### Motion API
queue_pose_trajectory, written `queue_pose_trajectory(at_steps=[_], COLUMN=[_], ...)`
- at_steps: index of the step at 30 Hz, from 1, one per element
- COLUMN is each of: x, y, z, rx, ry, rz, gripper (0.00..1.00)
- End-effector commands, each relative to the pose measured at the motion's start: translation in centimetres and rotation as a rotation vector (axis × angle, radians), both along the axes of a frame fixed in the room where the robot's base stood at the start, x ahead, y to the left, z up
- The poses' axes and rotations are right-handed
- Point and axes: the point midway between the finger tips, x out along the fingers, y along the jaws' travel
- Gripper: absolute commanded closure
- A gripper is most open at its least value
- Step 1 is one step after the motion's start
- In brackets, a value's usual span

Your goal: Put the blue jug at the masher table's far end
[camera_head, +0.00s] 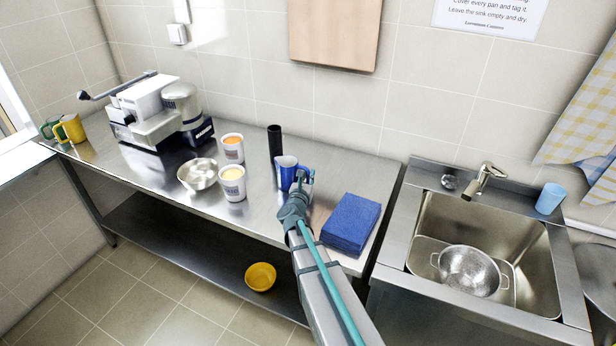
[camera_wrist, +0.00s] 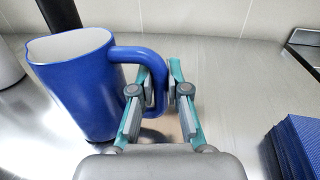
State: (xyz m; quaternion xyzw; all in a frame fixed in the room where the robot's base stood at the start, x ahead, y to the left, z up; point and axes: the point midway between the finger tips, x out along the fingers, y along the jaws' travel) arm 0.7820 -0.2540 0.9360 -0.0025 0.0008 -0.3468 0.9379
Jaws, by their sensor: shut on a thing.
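The blue jug (camera_head: 286,174) is at the right part of the steel masher table (camera_head: 262,208), beside a black cylinder. In the wrist view the jug (camera_wrist: 88,95) stands upright at the left, white inside, with its handle to the right. My gripper (camera_head: 301,180) is at the handle; in the wrist view its fingers (camera_wrist: 171,82) are closed on the handle. I cannot tell whether the jug's base touches the table. The grey and white masher machine (camera_head: 158,105) stands toward the table's left end.
Two white tubs (camera_head: 232,184) (camera_head: 232,148) and a steel bowl (camera_head: 197,174) stand left of the jug. A black cylinder (camera_head: 275,143) is just behind it. Folded blue cloths (camera_head: 351,222) lie right. Yellow (camera_head: 72,128) and green (camera_head: 49,128) mugs occupy the left end. A sink (camera_head: 490,235) adjoins right.

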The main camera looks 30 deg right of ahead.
Motion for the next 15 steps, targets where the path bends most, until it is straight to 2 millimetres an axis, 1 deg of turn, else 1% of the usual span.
queue_pose_trajectory(at_steps=[1, 2, 3, 6, 15], x=[-0.01, 0.01, 0.00, 0.01, 0.01], y=[0.00, 0.01, 0.01, 0.01, 0.01], z=[-0.16, -0.13, -0.08, -0.08, -0.02], rx=[0.000, 0.000, 0.000, 0.000, 0.000], ry=[-0.001, 0.000, 0.000, 0.000, 0.000], rz=[0.000, 0.000, 0.000, 0.000, 0.000], gripper=[1.00, 0.82, 0.75, 0.60, 0.60])
